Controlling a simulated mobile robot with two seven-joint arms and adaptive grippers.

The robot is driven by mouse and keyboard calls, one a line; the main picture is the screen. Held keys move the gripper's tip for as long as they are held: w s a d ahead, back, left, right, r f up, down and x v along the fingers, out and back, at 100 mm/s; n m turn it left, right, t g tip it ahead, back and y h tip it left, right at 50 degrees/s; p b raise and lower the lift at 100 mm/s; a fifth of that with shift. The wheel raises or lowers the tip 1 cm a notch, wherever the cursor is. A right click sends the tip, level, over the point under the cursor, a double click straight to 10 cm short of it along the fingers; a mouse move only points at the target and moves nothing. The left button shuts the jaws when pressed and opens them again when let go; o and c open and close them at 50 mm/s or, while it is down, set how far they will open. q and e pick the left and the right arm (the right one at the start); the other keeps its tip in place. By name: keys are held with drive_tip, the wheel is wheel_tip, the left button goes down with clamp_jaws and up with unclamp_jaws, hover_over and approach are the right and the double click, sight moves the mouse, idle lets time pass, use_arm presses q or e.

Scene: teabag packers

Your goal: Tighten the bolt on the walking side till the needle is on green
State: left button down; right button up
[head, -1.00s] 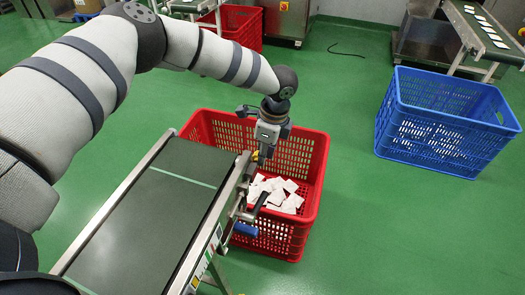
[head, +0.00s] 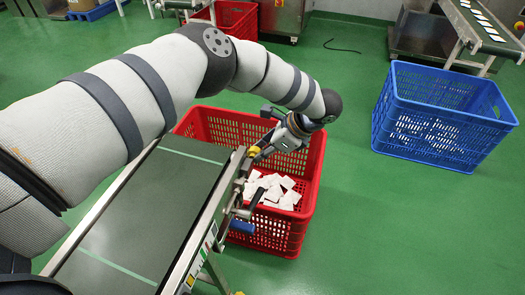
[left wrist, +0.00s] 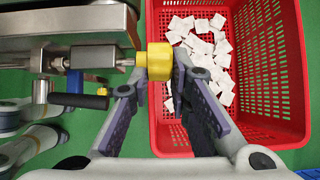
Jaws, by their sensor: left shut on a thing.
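The yellow bolt head (head: 253,151) sits at the far right corner of the green conveyor (head: 150,215). It also shows in the left wrist view (left wrist: 158,61), on the end of a metal rod. My left gripper (head: 264,148) reaches it from the right, tilted. In the left wrist view its fingertips (left wrist: 154,80) are closed on the yellow bolt head, one finger on each side. A strip with green, white and red marks (head: 210,238) is on the conveyor's right side; the needle is too small to read. My right gripper is not in view.
A red crate (head: 309,205) with white packets (head: 275,192) stands close beside the conveyor end, under my left gripper. A blue crate (head: 440,125) stands farther right, with clear floor between.

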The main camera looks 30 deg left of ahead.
use_arm(q)
drive_tip(key=c, duration=1.5)
unclamp_jaws()
drive_tip(key=v, duration=1.2)
drive_tip(key=shift+a, duration=0.1)
